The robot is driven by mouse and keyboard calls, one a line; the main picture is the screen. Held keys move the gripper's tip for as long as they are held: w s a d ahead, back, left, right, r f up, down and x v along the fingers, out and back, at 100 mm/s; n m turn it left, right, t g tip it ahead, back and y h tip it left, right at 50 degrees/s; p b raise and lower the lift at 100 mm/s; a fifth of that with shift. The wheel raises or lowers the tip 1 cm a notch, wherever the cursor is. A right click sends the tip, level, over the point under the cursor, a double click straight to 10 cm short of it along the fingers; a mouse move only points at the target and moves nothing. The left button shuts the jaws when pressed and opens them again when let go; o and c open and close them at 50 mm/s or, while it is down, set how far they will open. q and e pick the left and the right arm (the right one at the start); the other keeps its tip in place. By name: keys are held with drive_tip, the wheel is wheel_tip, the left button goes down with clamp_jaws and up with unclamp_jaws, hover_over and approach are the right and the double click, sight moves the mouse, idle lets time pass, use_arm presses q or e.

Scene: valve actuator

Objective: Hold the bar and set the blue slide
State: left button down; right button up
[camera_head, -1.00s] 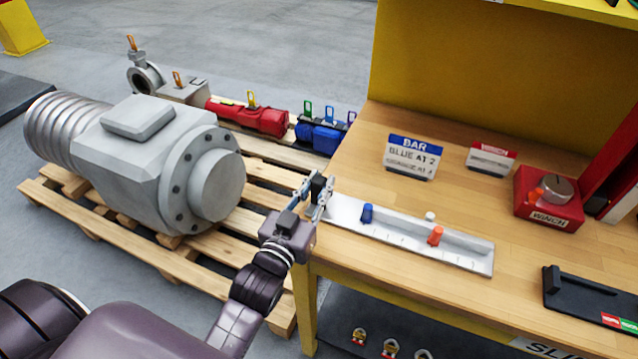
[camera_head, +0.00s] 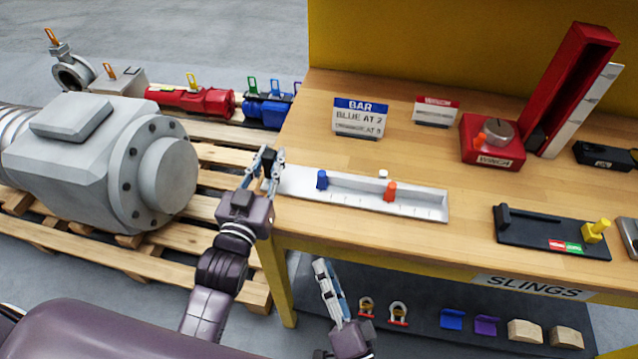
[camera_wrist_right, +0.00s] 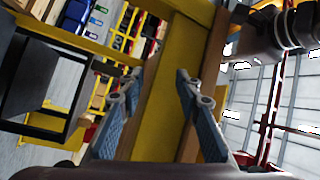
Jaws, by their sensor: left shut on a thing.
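The pale grey bar (camera_head: 350,198) lies on the wooden bench near its left front edge, with a marked scale along its front. The blue slide (camera_head: 322,180) stands upright near its left end. An orange slide (camera_head: 390,192) stands right of the middle, with a small white knob (camera_head: 383,174) behind it. My left gripper (camera_head: 268,168) is shut on the bar's left end; the fingers partly hide that end. My right gripper (camera_head: 322,268) is below the bench's front edge, apart from the bar. Its fingers (camera_wrist_right: 160,78) are spread with nothing between them in the right wrist view.
A sign (camera_head: 360,118) behind the bar reads "BAR, BLUE AT 2"; its lower line is unclear. A red winch box (camera_head: 492,145) and a black tray (camera_head: 552,232) stand to the right. The yellow bench edge (camera_head: 400,262) lies above my right gripper. A lower shelf holds shackles and blocks.

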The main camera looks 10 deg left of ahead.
drive_tip(key=s+r+m+t, duration=0.3)
drive_tip(key=r+m+t, duration=0.25)
drive_tip(key=r, duration=0.85)
drive_tip(key=m+g+h, duration=0.4)
drive_tip(key=m+h, duration=0.7)
drive_tip(key=m, duration=1.3)
approach(321, 181)
drive_tip(key=shift+n, duration=0.25)
drive_tip(key=w, duration=0.8)
drive_tip(key=shift+w+r, duration=0.1)
drive_tip(key=shift+w, duration=0.25)
clamp_jaws()
